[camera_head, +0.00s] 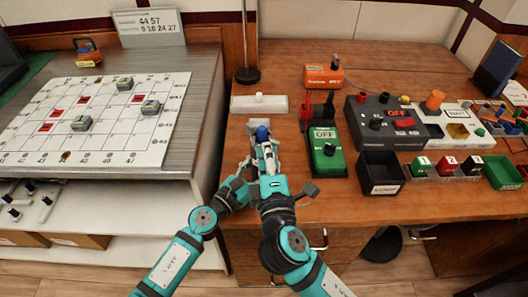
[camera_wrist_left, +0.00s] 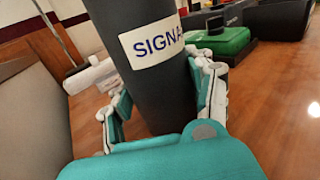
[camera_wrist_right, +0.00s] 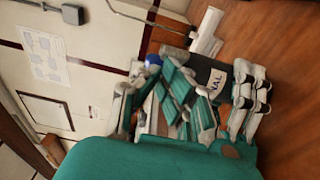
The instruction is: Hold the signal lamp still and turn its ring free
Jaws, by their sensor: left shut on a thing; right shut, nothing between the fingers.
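The signal lamp is a dark cylinder (camera_wrist_left: 140,50) with a white SIGNAL label, standing between the fingers of my left gripper (camera_wrist_left: 165,108), which is shut on its body. Its blue top (camera_head: 262,134) shows above the grippers in the head view, near the desk's left side. In the right wrist view the blue top (camera_wrist_right: 153,61) and part of the label (camera_wrist_right: 215,83) show behind fingers. My right gripper (camera_head: 268,158) is shut and empty, close beside the lamp's upper part. The ring under the blue top is mostly hidden by fingers; I cannot tell whether they touch it.
A white block (camera_head: 258,104) lies behind the lamp. A numbered white board (camera_head: 110,130) lies on the left table. The desk front is clear.

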